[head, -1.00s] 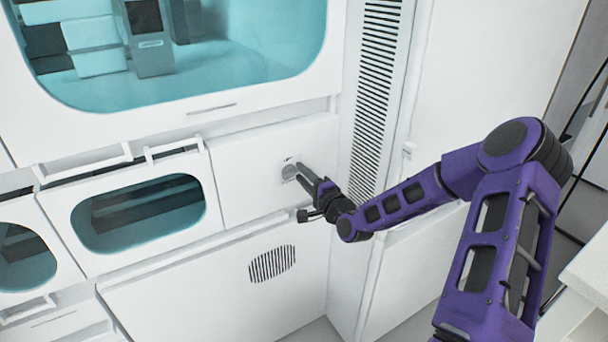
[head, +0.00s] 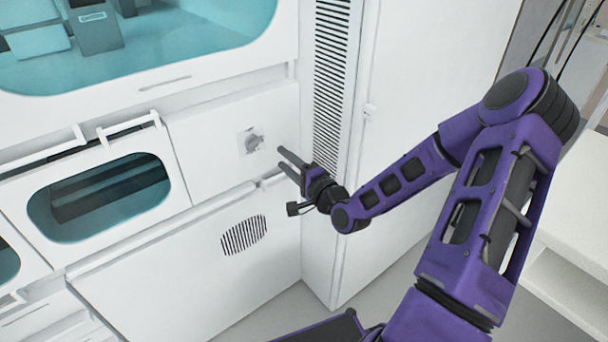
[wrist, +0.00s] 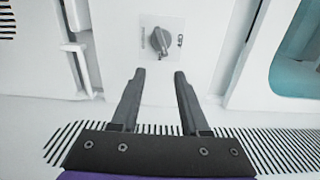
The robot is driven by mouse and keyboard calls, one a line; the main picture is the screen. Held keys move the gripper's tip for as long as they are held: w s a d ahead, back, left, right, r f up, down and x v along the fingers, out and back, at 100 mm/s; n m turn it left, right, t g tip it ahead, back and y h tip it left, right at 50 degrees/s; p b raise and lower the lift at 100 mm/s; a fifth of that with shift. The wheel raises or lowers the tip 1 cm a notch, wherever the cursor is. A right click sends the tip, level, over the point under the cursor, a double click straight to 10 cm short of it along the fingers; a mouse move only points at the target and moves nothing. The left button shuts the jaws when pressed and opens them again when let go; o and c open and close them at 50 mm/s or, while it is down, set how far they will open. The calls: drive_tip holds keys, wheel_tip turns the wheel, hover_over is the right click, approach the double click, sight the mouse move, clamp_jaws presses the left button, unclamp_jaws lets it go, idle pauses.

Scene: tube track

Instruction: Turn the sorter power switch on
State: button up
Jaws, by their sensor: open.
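The sorter power switch (head: 252,142) is a grey rotary knob on a light square plate, set in a white panel of the machine. In the wrist view the knob (wrist: 160,41) stands beyond the fingertips, roughly centred between them, its grip tilted slightly from upright. Small marks flank it on the plate, too small to read. My gripper (head: 286,158) is open and empty, to the right of the knob and apart from it. In the wrist view my gripper (wrist: 160,74) has its two dark fingers spread, with nothing between them.
A windowed drawer (head: 178,185) with a bar handle lies left of the switch panel. A round vent (head: 244,235) is below, and a tall slatted vent (head: 330,90) rises to the right. A large teal window (head: 150,45) is above. Open space lies in front of the panel.

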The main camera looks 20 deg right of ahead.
drive_tip(key=v, duration=0.8)
